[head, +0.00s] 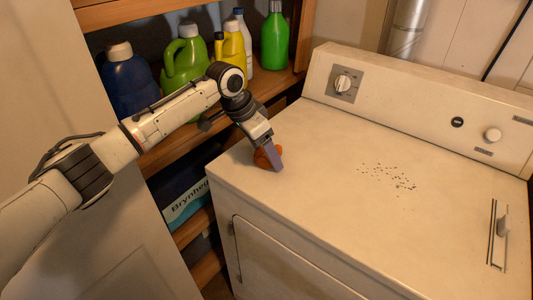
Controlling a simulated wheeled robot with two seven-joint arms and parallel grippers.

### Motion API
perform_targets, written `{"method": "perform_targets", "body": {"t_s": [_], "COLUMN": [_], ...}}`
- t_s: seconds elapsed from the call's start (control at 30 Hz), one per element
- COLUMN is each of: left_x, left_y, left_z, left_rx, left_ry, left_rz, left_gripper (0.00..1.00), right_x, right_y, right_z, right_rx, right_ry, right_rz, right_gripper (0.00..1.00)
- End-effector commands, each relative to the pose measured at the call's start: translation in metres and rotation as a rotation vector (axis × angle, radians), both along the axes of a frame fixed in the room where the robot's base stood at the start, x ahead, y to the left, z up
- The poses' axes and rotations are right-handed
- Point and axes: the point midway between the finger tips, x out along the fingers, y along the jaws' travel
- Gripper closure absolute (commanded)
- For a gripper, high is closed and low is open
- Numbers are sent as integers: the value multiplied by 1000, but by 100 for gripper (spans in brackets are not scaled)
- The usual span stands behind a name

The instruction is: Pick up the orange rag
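The orange rag (261,159) is a small crumpled bundle on the left corner of the white dryer top. My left gripper (271,156) reaches down to it from the upper left. One grey-purple finger stands in front of the rag and hides part of it. The other finger is not clearly seen, so I cannot tell whether the gripper is open around the rag or shut on it. The rag appears to rest on the dryer top. My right gripper is not in view.
The dryer (320,185) has a wide clear top with dark specks (392,177) and a raised control panel (420,100) behind. A wooden shelf at left holds a blue jug (130,85), green jug (184,62), yellow bottle (235,45) and green bottle (274,40), close behind my arm.

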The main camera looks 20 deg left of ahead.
Motion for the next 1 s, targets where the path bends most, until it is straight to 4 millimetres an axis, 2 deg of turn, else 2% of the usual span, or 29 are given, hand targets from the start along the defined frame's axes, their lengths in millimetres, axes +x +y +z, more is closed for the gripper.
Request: {"method": "perform_targets", "body": {"t_s": [0.07, 0.3, 0.33, 0.67, 0.77, 1.0], "left_x": [0, 0, 0, 0, 1, 1], "left_y": [0, 0, 0, 0, 0, 0], "left_z": [0, 0, 0, 5, 16, 65], "left_rx": [0, 0, 0, -1, -1, -1], "left_ry": [0, 0, 0, -2, -3, -5], "left_rz": [0, 0, 0, 0, -1, 0], "left_gripper": [30, 70, 73, 73, 73, 73], "right_x": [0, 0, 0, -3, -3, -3], "right_y": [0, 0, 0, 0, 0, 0], "right_z": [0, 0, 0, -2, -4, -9], "right_rx": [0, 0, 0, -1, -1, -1], "right_ry": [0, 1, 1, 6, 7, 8], "right_rz": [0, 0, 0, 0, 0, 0], "right_gripper": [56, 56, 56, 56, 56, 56]}}
